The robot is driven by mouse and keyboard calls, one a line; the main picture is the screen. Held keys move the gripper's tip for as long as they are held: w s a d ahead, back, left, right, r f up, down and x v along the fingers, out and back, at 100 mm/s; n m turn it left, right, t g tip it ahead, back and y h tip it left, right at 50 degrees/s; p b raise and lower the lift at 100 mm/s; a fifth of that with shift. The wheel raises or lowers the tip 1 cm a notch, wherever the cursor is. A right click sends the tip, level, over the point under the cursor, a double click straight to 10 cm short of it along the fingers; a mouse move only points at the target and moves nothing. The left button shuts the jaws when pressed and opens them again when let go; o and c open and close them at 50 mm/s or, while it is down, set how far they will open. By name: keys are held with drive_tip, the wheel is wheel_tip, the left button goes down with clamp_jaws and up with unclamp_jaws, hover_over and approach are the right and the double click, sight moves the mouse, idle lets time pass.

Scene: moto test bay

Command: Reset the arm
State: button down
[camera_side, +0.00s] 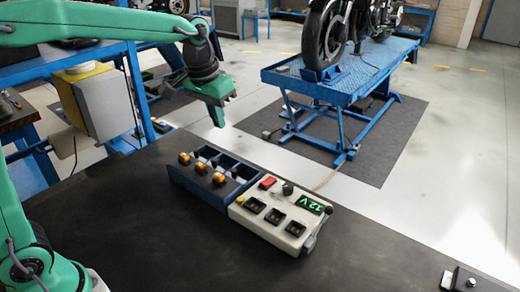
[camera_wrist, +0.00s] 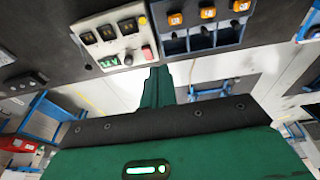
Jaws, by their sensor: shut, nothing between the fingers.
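My green gripper (camera_side: 219,113) hangs in the air past the far edge of the dark tabletop (camera_side: 130,215), pointing down with its fingers together and nothing between them. It also shows in the wrist view (camera_wrist: 157,72) as a green shape with closed tips. A blue tray (camera_side: 216,192) with several compartments stands on the tabletop, below and apart from my gripper. Orange-topped pieces (camera_side: 201,168) sit in its near row, and its far row looks empty. A beige test box (camera_side: 242,217) stands against the tray's right side, with a lit green display (camera_side: 309,204), a red switch (camera_side: 267,183) and dark sockets.
A motorcycle (camera_side: 340,30) stands on a blue lift table (camera_side: 345,75) behind. A yellow and grey box (camera_side: 92,103) is at the left, near my arm. A small dark bracket (camera_side: 460,280) sits at the front right. The tabletop's front and left middle are clear.

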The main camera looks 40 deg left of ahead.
drive_tip(key=s+a+f+t, duration=0.1)
drive_tip(key=s+a, duration=0.1)
drive_tip(key=s, duration=0.8)
drive_tip(key=s+a+t, duration=0.2)
drive_tip(key=s, duration=0.9)
drive_tip(key=shift+s+a+f, duration=0.15)
drive_tip(key=shift+s+f, duration=0.05)
drive_tip(key=shift+f, duration=0.2)
